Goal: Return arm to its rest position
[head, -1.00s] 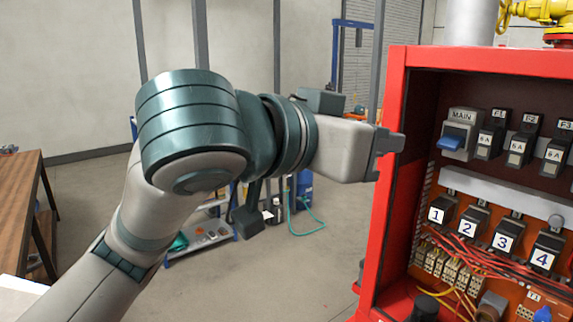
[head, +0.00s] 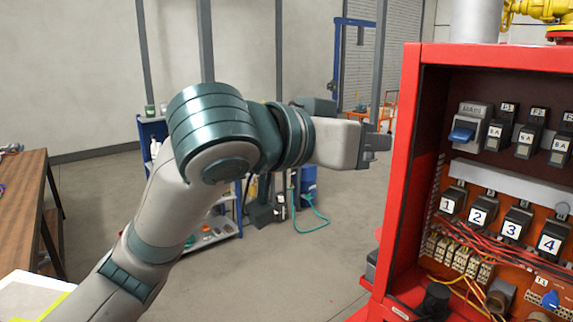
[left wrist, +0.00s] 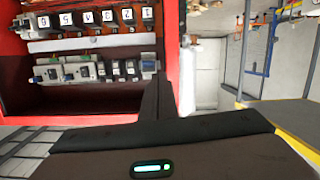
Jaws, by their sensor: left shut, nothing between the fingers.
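My left arm comes in from the lower left of the head view. Its gripper (head: 376,148) is shut and empty, pointing right. It is in front of and apart from the red electrical cabinet (head: 408,140), just left of its edge. My right gripper is in neither view.
The open cabinet holds a blue MAIN switch (head: 462,132), numbered blocks and loose wiring. A wooden table (head: 28,200) stands at the left. A blue shelf cart (head: 152,135) stands behind my arm.

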